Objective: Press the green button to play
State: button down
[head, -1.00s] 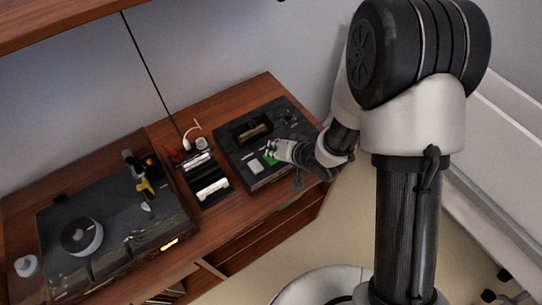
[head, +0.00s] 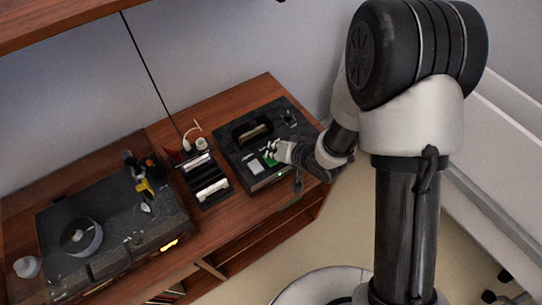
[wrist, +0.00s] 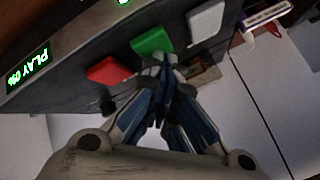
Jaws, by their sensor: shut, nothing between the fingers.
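The green button (wrist: 152,40) sits between a red button (wrist: 107,70) and a white button (wrist: 207,20) on a dark player. My gripper (wrist: 160,62) is shut and empty, its fingertips right at the green button's near edge; I cannot tell whether they touch it. In the head view my gripper (head: 277,152) is over the front of the player (head: 230,146), and the green button (head: 269,160) is partly hidden by it. The white button (head: 255,167) is to its left. A display (wrist: 27,67) on the player reads "PLAY" with small characters after it.
The player stands at the right end of a wooden cabinet (head: 235,225). Left of it are a dark holder with white items (head: 207,180) and a large turntable-like device (head: 105,230). A wall rises behind the cabinet.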

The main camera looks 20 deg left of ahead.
jog(key=shift+r+p, duration=0.65)
jog(key=shift+r, duration=0.15)
notch_tip(320, 180, up, 5)
jog(key=p, duration=0.4)
jog(key=shift+p, duration=0.35)
